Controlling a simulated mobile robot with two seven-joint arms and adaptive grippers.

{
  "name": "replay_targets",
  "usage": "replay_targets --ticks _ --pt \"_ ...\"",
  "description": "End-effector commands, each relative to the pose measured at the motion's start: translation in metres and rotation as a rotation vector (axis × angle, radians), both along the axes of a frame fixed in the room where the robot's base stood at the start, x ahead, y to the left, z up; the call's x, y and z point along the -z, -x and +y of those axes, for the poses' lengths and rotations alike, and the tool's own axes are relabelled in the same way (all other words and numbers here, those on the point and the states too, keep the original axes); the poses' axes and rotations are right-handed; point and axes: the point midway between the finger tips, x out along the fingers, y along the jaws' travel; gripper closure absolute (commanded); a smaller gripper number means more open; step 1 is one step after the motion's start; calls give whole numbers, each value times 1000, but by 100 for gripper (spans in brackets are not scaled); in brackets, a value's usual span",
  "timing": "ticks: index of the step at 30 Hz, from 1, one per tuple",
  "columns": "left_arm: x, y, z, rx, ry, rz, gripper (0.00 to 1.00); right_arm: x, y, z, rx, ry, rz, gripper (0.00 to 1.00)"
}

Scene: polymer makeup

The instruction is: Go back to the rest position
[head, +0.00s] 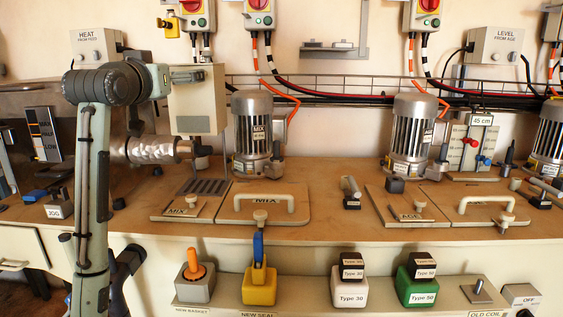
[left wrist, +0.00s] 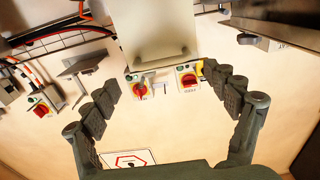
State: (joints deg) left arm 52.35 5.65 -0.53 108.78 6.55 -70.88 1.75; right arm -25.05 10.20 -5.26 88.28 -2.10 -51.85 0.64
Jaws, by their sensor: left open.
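My left arm (head: 95,170) rises from the lower left in the head view, bent at a dark joint near the top. Beyond the fingers is the wall with a pale box (left wrist: 158,35) and red-and-yellow switches (left wrist: 188,77). The view is tilted. My right gripper is in neither view.
A wooden counter (head: 330,228) carries grey motors (head: 257,135) and lids with handles (head: 265,200). Along the front stand an orange-topped holder (head: 195,282), a yellow holder (head: 259,284), a white Type 30 block (head: 349,292) and a green Type 50 block (head: 417,290).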

Motion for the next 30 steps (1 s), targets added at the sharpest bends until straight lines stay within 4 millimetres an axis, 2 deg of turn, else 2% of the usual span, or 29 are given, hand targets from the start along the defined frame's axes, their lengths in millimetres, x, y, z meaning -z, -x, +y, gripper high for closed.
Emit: replay_targets --ticks 6,12,25,30 --pt "0 -41 -1 -1 1 2 14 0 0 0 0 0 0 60" --pt "0 -62 -2 -2 0 2 14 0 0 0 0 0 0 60" --pt "6 -62 -2 -2 0 1 14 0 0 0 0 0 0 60" --pt "-2 -58 -1 -2 0 -2 14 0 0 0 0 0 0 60"
